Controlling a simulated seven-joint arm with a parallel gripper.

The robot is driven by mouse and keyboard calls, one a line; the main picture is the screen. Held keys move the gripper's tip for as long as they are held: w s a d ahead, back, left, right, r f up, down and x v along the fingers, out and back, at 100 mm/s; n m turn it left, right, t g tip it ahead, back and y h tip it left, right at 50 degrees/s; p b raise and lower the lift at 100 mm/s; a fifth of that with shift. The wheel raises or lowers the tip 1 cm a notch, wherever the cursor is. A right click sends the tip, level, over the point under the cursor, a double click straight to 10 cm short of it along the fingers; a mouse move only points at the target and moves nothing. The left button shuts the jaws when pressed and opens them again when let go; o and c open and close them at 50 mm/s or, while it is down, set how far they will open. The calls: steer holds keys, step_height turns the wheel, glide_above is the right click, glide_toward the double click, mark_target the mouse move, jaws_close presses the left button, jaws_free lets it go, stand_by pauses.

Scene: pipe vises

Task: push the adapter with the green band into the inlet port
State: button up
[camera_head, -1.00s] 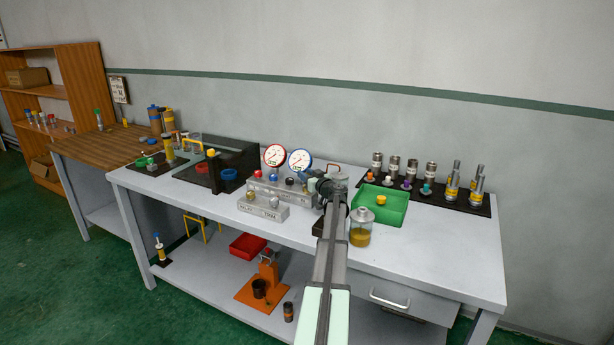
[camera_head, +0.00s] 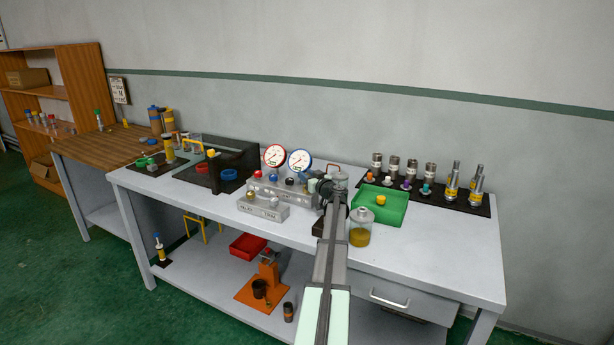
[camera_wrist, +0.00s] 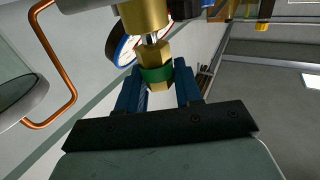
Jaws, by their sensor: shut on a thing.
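The brass adapter with the green band (camera_wrist: 157,74) is between the blue fingers of my gripper (camera_wrist: 158,82) in the wrist view, and the gripper is shut on it. Its narrow silver tip (camera_wrist: 150,39) points at a wide brass fitting (camera_wrist: 143,14), which looks like the inlet port. The tip meets the fitting's mouth and roughly lines up with it; I cannot tell how far inside it is. In the head view my gripper (camera_head: 322,187) is at the right end of the grey manifold block (camera_head: 268,187). My arm hides the adapter and port there.
Red-rimmed (camera_head: 274,155) and blue-rimmed (camera_head: 300,160) gauges stand behind the manifold. A green tray (camera_head: 392,215) and a jar of amber liquid (camera_head: 360,229) stand close right of my arm. A copper pipe (camera_wrist: 67,75) bends nearby in the wrist view. The bench's front right is clear.

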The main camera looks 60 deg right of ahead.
steer(key=shift+a+f, duration=0.15)
steer(key=shift+f, duration=0.65)
steer(key=o, duration=1.2)
steer(key=v, duration=0.2)
steer(key=r+v, duration=0.1)
steer(key=v, duration=0.5)
steer(key=shift+s+r, duration=0.1)
steer(key=shift+r, duration=0.05)
